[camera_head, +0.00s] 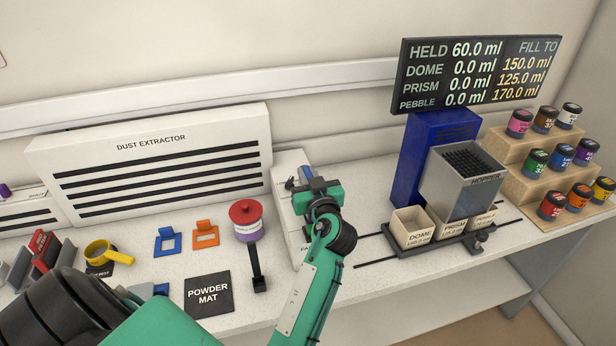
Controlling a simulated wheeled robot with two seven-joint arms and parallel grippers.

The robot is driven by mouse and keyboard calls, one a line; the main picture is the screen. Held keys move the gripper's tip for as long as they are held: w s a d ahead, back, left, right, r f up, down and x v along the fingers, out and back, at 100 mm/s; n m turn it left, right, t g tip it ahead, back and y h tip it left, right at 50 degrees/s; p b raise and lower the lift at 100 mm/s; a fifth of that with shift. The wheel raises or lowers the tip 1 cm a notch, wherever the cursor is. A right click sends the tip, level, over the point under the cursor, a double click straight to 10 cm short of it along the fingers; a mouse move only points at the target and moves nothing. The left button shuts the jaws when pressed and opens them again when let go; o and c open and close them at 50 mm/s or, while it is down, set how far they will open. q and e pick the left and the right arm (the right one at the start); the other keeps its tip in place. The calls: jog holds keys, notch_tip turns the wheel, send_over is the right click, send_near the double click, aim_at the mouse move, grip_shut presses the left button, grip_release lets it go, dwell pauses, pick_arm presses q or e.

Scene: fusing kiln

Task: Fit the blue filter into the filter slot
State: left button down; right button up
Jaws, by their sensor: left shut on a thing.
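My left gripper (316,190) is over a white box (288,168) right of the dust extractor (150,155). It is shut on a small blue piece (305,173), which shows just past the fingers and looks like the blue filter. The gripper and forearm cover much of the box, so I cannot tell whether the piece touches it or sits in a slot. A blue frame-shaped piece (167,241) and an orange one (206,235) rest on the counter in front of the extractor. My right gripper is not in view.
At right are a hopper (462,182), white bins (411,230) and stepped wooden shelves (530,190) of jars. Some counter front of the bins is bare.

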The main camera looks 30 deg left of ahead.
pick_arm(q)
jog(key=shift+b, duration=0.4)
dwell(0.8)
jog(key=shift+b, duration=0.35)
dwell(0.4)
jog(key=shift+f+b, duration=0.3)
jog(key=shift+b, duration=0.2)
